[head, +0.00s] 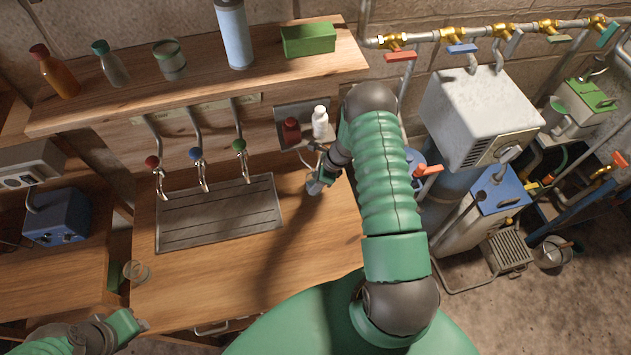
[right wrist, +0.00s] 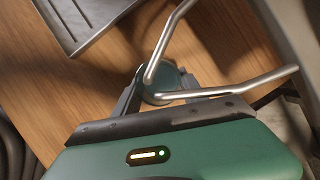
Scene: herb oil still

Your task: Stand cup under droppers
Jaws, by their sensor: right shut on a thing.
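Three droppers with red (head: 153,162), blue (head: 196,154) and green (head: 240,145) knobs hang from the back panel above a grey slotted drip tray (head: 222,212). My right gripper (head: 318,185) is over the counter, right of the tray. It is shut on a small round grey-green cup (head: 314,188). In the right wrist view the cup's round top (right wrist: 166,78) shows between the metal fingers (right wrist: 160,88); the fingers and palm hide part of it. My left gripper (head: 138,324) is low at the left, apart from everything; its fingers are unclear.
A clear glass (head: 136,270) stands at the counter's left edge. A shelf (head: 200,85) above holds bottles, a jar and a green box (head: 308,40). The counter front (head: 200,285) is bare.

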